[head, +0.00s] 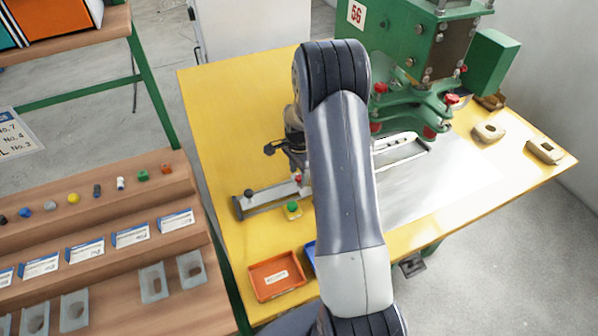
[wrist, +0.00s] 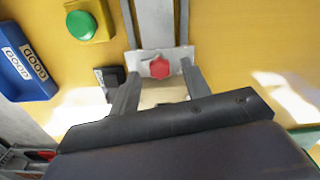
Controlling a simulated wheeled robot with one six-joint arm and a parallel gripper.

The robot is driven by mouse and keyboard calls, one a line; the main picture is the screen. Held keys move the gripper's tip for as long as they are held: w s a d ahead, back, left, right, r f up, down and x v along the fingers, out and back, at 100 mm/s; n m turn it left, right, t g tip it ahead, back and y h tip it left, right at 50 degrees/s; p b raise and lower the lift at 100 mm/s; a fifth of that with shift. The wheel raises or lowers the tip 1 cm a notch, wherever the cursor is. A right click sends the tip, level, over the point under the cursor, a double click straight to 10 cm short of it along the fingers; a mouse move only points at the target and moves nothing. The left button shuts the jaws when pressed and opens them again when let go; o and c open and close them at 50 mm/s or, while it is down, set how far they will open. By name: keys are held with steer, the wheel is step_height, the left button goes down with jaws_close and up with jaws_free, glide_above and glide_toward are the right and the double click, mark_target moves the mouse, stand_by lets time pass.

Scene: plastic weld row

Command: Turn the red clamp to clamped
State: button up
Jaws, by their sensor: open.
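The red clamp knob (wrist: 159,68) sits on a grey metal plate at the end of a rail in the wrist view. It also shows as a small red spot (head: 298,179) on the rail in the head view, beside my arm. My gripper (wrist: 160,77) is open, with one finger to the left of the knob and one to the right. A gap shows between each finger and the knob. The clamp's lower part is partly hidden, and I cannot tell its turned position.
A green button (head: 292,207) on a yellow box stands close to the rail, with an orange tray (head: 277,275) in front. A blue labelled bin (wrist: 25,65) is left in the wrist view. The green machine (head: 400,40) with red knobs stands behind. The yellow table's (head: 225,110) back left is clear.

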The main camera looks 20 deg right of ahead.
steer(key=shift+f, duration=0.4)
steer(key=shift+c, duration=0.3)
steer(key=c, duration=0.9)
